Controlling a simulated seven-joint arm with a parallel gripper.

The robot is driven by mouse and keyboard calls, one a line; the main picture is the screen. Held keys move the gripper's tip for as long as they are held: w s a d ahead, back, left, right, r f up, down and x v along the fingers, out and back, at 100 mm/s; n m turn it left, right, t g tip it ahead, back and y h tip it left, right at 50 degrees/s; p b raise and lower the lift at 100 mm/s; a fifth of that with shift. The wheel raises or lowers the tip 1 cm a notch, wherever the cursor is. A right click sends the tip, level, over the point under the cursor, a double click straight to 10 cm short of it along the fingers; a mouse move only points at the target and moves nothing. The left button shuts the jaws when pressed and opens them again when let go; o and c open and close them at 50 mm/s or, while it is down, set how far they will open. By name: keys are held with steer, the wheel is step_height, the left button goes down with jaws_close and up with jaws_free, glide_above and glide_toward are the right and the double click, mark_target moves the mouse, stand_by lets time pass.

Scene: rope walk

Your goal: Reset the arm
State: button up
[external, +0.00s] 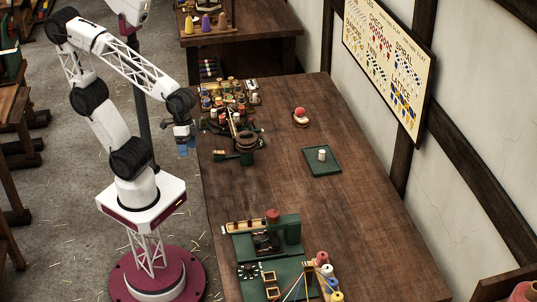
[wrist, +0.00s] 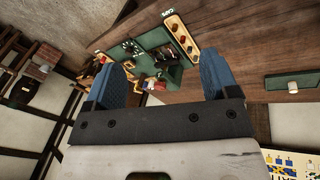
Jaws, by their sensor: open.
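My gripper (external: 188,143) hangs off the left edge of the wooden table (external: 345,225) in the external view, clear of the objects on it. In the wrist view its two blue fingers (wrist: 165,85) stand wide apart with nothing held between them. The table's green machine shows beyond the fingers, with no contact that I can make out. My arm is bent, rising from its maroon base on the floor left of the table.
A green tray (external: 334,169) holds a small white cylinder (external: 322,155). A red-topped item (external: 300,114) stands behind it. Several spools (external: 225,100) crowd the far left corner. A green machine (external: 287,229) and coloured spools (external: 327,271) stand in front. The table's right side is clear.

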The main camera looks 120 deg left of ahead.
steer(key=shift+s+d+r+m+y, duration=0.1)
steer(key=shift+s+d+m+y, duration=0.2)
steer(key=shift+s+m, duration=0.55)
steer(key=shift+s+d+r+m+y, duration=0.15)
steer(key=shift+s+m+y, duration=0.35)
steer(key=shift+s, duration=0.6)
steer(key=shift+s+d+r+m+y, duration=0.1)
steer(key=shift+s+d+m+y, duration=0.15)
steer(key=shift+s+m, duration=0.6)
steer(key=shift+s, duration=0.1)
